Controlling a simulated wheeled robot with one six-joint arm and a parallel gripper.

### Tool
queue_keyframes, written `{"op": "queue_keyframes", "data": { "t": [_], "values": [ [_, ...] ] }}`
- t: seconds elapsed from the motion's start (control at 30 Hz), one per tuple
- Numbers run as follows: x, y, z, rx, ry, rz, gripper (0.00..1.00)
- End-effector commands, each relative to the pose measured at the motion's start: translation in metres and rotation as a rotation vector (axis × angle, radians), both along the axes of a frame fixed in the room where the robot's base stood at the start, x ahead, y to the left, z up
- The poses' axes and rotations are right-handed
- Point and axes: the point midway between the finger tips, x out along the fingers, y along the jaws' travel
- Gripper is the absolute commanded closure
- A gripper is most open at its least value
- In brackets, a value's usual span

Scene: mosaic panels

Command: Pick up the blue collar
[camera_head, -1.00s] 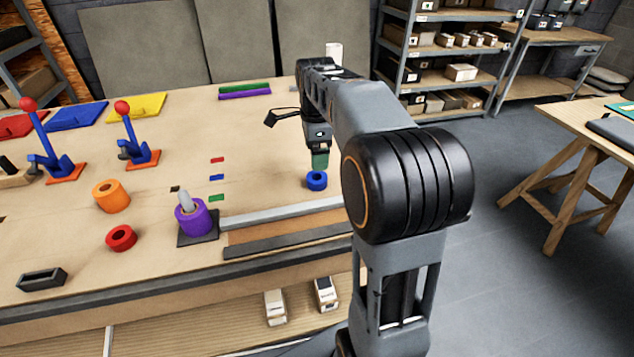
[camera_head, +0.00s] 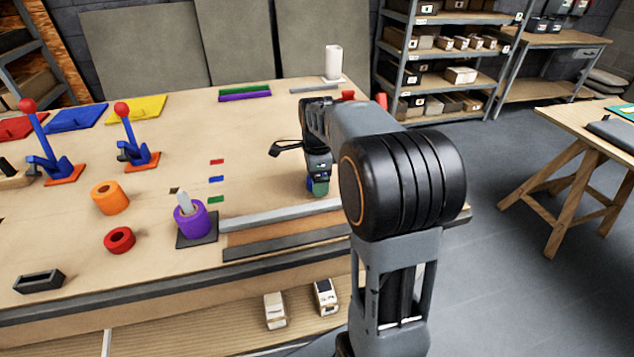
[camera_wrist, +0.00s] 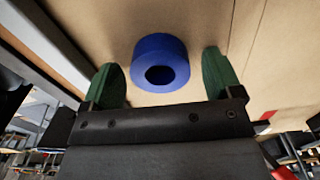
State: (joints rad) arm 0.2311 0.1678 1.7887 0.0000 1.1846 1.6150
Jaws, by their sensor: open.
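The blue collar (camera_wrist: 160,52) is a short thick ring with a dark central hole, lying on the wooden bench top. In the wrist view it sits between the two green fingertips of my gripper (camera_wrist: 163,75), with a visible gap on each side. My gripper is open and empty. In the head view my gripper (camera_head: 319,188) is low over the bench, and its fingers hide most of the collar. Only a sliver of blue (camera_head: 310,184) shows beside the fingers.
A grey rail (camera_head: 280,215) runs along the bench close in front of my gripper. A purple collar (camera_head: 192,220) on a peg, a red collar (camera_head: 120,240) and an orange collar (camera_head: 110,197) stand to the left. Small coloured strips (camera_head: 216,179) lie between.

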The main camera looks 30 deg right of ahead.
Motion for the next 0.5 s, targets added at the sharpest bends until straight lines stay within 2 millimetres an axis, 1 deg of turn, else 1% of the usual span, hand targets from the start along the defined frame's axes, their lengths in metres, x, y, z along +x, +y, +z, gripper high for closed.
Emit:
{"op": "queue_keyframes", "data": {
  "t": [0.07,0.5],
  "values": [
    [0.0000,0.0000,0.0001,0.000,0.000,0.000,0.16],
    [0.0000,0.0000,0.0003,0.000,0.000,0.000,0.58]
  ]
}}
